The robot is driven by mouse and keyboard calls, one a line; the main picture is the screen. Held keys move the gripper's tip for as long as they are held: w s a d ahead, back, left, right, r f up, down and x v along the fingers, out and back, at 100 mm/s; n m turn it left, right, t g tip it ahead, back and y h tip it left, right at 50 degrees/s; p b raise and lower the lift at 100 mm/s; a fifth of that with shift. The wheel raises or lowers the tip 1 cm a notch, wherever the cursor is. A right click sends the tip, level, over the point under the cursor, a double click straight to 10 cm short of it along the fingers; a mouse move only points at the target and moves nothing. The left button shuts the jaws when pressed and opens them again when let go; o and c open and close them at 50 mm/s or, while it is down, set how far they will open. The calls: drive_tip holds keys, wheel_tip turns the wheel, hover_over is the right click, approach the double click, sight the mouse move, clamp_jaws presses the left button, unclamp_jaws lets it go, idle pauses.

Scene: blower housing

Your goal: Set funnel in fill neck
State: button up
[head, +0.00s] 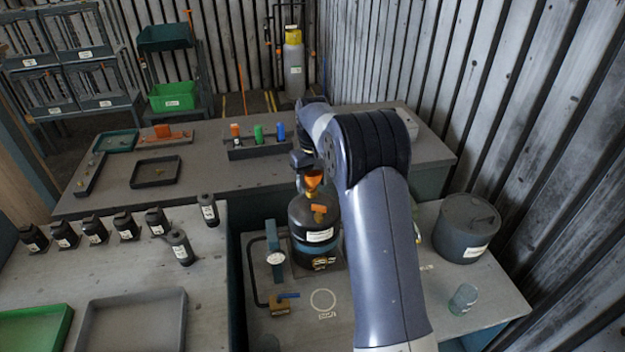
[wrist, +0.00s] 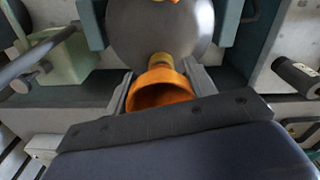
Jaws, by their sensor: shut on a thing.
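The orange funnel (wrist: 160,90) is between the two fingers of my gripper (wrist: 161,76), which is shut on it. Its wide mouth faces the wrist camera. In the head view the funnel (head: 313,179) is just above the top of a dark round vessel (head: 312,226). A short brass-coloured piece (wrist: 160,60) shows past the funnel in the wrist view, against the vessel's grey surface (wrist: 160,28). I cannot tell whether it is the fill neck or the funnel's stem, or whether the funnel touches the neck. My arm hides part of the vessel's right side.
An orange fitting (head: 319,211) is on the vessel, close to the funnel. A gauge post (head: 275,252) stands to its left. A dark lidded drum (head: 466,228) and a small glass jar (head: 463,298) are at the right. Several dark bottles stand on the left table.

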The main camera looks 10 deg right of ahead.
drive_tip(key=shift+f, duration=0.2)
idle(0.3)
drive_tip(key=shift+f, duration=0.3)
drive_tip(key=shift+f, duration=0.15)
idle(0.5)
drive_tip(key=o, duration=1.3)
drive_tip(key=shift+r+p, duration=1.7)
drive_tip(key=shift+r, duration=1.85)
